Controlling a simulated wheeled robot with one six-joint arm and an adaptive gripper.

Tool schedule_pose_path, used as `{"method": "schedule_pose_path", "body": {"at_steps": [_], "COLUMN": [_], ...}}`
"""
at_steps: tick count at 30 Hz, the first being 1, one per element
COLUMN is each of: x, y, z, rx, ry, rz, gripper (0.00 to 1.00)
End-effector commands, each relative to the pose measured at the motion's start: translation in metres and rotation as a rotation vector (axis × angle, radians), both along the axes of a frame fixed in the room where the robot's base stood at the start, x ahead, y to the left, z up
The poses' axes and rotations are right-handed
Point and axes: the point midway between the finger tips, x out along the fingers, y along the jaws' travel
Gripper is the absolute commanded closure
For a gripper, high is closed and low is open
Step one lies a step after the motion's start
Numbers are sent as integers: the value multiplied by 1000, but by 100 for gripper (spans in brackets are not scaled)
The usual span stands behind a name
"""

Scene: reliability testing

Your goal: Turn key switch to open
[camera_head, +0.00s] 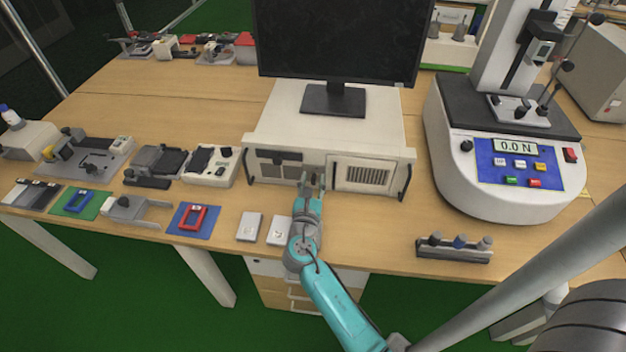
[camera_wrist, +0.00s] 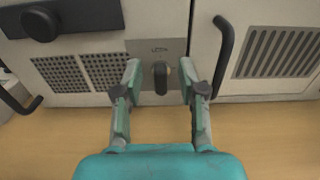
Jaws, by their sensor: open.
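The key switch (camera_wrist: 160,80) is a dark upright knob on a small grey metal plate (camera_wrist: 144,48) on the front of a white cabinet. In the wrist view it lies between the two fingertips of my gripper (camera_wrist: 160,70), with a gap on each side. My gripper is open and empty, one finger to the left and one to the right of the switch. I cannot tell exactly how far the fingertips are from the panel. In the head view my gripper (camera_head: 312,182) is at the front of the cabinet (camera_head: 262,140) and hides the switch.
Black handles (camera_wrist: 224,50) stick out from the cabinet front on both sides of my gripper. A black knob (camera_wrist: 40,25) is at upper left. A monitor (camera_head: 340,40) stands on the cabinet. Two white blocks (camera_head: 249,227) lie on the table near my arm. A force tester (camera_head: 500,170) stands at right.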

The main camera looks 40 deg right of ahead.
Motion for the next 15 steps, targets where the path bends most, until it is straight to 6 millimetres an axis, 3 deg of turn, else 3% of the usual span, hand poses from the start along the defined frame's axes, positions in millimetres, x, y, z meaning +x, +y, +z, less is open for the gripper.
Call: {"method": "schedule_pose_path", "body": {"at_steps": [11, 12, 15], "x": [4, 4, 4], "y": [-6, -6, -6], "z": [0, 0, 0], "rx": [0, 0, 0], "ry": [0, 0, 0], "rz": [-1, -1, 0], "gripper": [59, 62, 87]}}
